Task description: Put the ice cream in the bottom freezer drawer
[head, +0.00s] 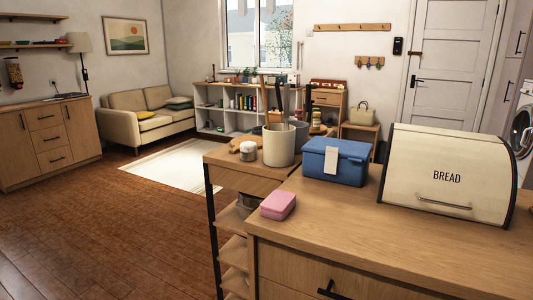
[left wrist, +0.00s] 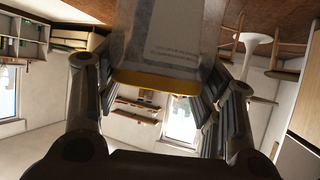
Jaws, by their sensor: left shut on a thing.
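In the left wrist view, my left gripper (left wrist: 160,82) is shut on a pale carton (left wrist: 168,40) with small print and a yellow edge. It looks like the ice cream, but its front is not shown. A finger stands on either side of the carton. The room appears upside down behind it. The head view shows neither the carton nor either gripper. The freezer and its bottom drawer cannot be made out in either view.
The wooden counter (head: 400,250) holds a pink box (head: 278,205), a blue box (head: 335,165) and a bread bin (head: 446,175). A utensil crock (head: 278,146) stands on the shelf unit beyond. Open wooden floor (head: 110,235) lies to the left.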

